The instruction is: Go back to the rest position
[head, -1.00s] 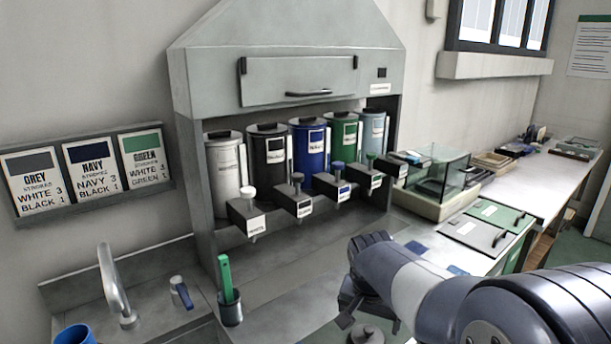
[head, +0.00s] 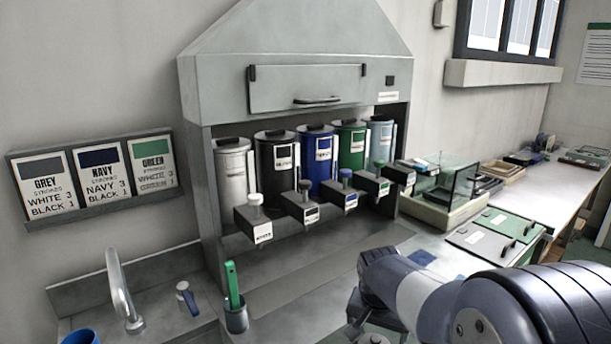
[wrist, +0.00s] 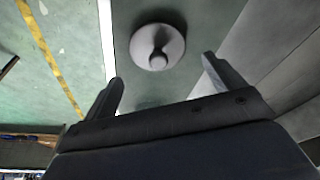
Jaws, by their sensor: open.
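My gripper (wrist: 162,88) is open in the wrist view, with its two dark fingers spread apart and nothing between them. A round grey lid-like piece with a knob (wrist: 157,46) lies beyond the fingertips, apart from them. In the head view my gripper (head: 362,325) is low at the bottom edge, right of centre, mostly hidden by my arm and cut off by the frame. The top of the round knobbed piece (head: 374,340) just shows beside it at the bottom edge.
A dispenser cabinet (head: 290,75) with several canisters stands at the back. A green-handled tool stands in a cup (head: 236,318) at the front left, near a tap (head: 122,290). A glass-sided box (head: 455,190) and panels (head: 480,240) lie right. The counter before the cabinet is mostly clear.

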